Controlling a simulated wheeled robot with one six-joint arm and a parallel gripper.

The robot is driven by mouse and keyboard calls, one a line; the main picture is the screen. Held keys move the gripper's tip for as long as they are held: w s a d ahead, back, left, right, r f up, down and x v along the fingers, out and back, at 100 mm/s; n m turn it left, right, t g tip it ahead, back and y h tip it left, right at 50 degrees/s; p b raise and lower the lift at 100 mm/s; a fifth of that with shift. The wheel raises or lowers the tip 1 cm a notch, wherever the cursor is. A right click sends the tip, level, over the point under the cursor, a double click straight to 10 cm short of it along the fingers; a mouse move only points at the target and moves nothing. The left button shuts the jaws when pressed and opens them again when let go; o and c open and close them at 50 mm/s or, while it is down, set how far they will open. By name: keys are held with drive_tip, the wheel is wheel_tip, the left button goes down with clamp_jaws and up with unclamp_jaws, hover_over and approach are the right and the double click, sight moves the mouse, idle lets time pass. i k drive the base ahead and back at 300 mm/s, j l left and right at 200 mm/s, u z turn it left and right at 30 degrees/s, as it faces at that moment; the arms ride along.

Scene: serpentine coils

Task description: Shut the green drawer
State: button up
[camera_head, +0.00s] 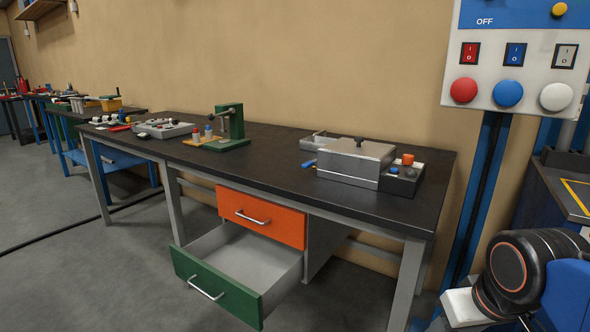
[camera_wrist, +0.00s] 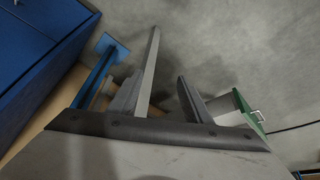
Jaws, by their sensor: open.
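The green drawer (camera_head: 215,287) is pulled far out from under the black workbench, below an orange drawer (camera_head: 262,218) that looks closed. Its grey inside looks empty, and a pale bar handle (camera_head: 206,289) is on its front. In the wrist view the green drawer front (camera_wrist: 250,113) shows small at the right, with its handle. My gripper (camera_wrist: 158,130) appears as a broad grey part with a dark bolted edge along the bottom of the wrist view. It is open, empty and well apart from the drawer.
The workbench (camera_head: 285,160) carries a metal box (camera_head: 355,163) and a green press (camera_head: 232,128). The floor before the drawer is clear.

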sight(247, 272)
drive_tip(key=i+u, duration=0.2)
drive_tip(key=u, duration=0.15)
drive_tip(key=i+l+u, duration=0.2)
drive_tip(key=u, duration=0.2)
